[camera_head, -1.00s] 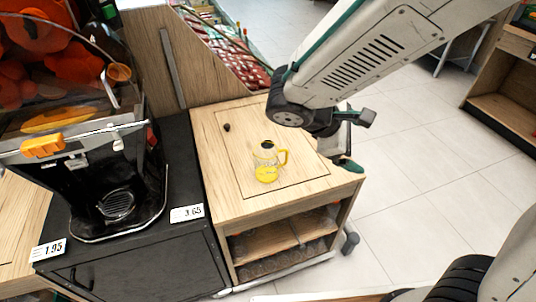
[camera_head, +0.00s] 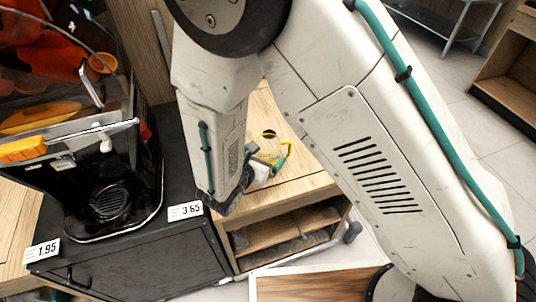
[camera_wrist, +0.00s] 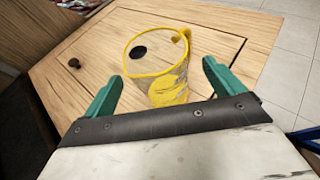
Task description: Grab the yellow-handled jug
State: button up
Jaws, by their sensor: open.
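The clear jug with a yellow rim and yellow handle (camera_wrist: 158,72) stands upright on the wooden counter. In the wrist view it lies between and just beyond the green fingertips, with its handle at the upper right. A yellow round patch shows low on its side. In the head view the jug's yellow handle (camera_head: 284,155) shows, while my arm hides much of its body. My gripper (camera_wrist: 163,82) is open and empty, its two fingers spread to either side of the jug. I cannot tell whether either finger touches it.
The orange juicer (camera_head: 110,195) stands on a black cabinet (camera_head: 140,262) to the left. Tiled floor lies to the right.

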jog(key=x, duration=0.4)
jog(key=shift+w+d, duration=0.15)
jog(key=shift+w, duration=0.15)
jog(key=shift+c, duration=0.3)
jog(key=c, duration=1.1)
jog(key=shift+o, duration=0.2)
